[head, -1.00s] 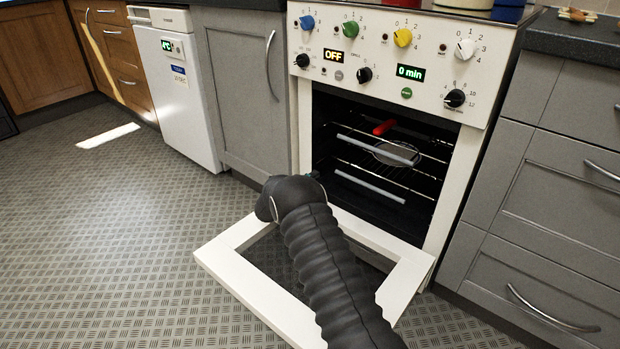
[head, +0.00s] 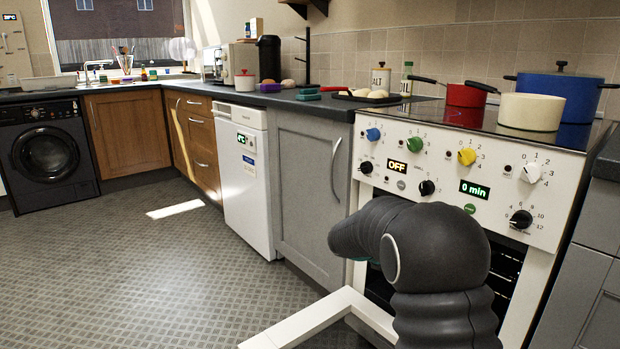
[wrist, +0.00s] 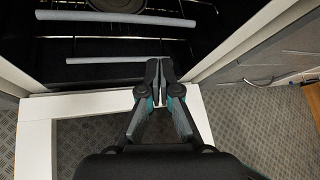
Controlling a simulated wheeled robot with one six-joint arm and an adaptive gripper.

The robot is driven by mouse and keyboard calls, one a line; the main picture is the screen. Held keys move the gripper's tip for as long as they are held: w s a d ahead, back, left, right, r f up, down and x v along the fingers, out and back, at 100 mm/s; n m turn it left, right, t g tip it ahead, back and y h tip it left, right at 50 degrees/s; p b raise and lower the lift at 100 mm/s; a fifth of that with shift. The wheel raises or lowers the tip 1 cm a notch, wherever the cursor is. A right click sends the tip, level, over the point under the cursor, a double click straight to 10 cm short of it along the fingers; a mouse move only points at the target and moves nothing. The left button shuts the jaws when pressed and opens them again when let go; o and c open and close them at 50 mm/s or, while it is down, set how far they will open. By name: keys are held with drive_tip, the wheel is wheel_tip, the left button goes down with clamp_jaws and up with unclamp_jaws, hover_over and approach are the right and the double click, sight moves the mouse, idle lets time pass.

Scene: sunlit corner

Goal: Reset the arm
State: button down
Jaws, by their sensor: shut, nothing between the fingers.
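My arm, in a dark ribbed sleeve, rises in front of the oven in the head view, and its bent end hides my gripper there. In the wrist view my gripper (wrist: 160,68) is shut, with its fingertips together and nothing between them. It is over the open oven door (wrist: 36,140), close to the oven mouth. The white door frame (head: 318,318) also shows low in the head view, partly behind my arm.
The white oven front (head: 545,215) has coloured knobs and displays reading OFF and 0 min. A red pot (head: 466,95), a cream pot (head: 531,112) and a blue pot (head: 562,92) stand on the hob. The floor (head: 180,270) at left is clear.

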drive_tip(key=s+a+r+m+y+p, duration=0.1)
drive_tip(key=s+r+m+y, duration=0.2)
drive_tip(key=s, duration=0.4)
drive_tip(key=s+r+m+g+y+p, duration=0.1)
drive_tip(key=s+r+m, duration=0.2)
drive_tip(key=s+m, duration=0.25)
drive_tip(key=s+a+r+m+y, duration=0.1)
drive_tip(key=s+r+m, duration=0.25)
drive_tip(key=s, duration=0.45)
drive_tip(key=s+a+m+t+y+p, duration=0.1)
drive_tip(key=s+a+m+y, duration=0.1)
drive_tip(key=s, duration=0.4)
drive_tip(key=s+a+r+m+y+p, duration=0.1)
drive_tip(key=s+a+m+y, duration=0.1)
drive_tip(key=s+m, duration=0.4)
drive_tip(key=s+a+m+t+y+p, duration=0.1)
drive_tip(key=s+a+m+y, duration=0.1)
drive_tip(key=s+a+m, duration=0.2)
drive_tip(key=shift+s+a+r+m+t+y, duration=0.15)
drive_tip(key=shift+s+a+m+t+y, duration=0.2)
drive_tip(key=shift+s+m, duration=0.85)
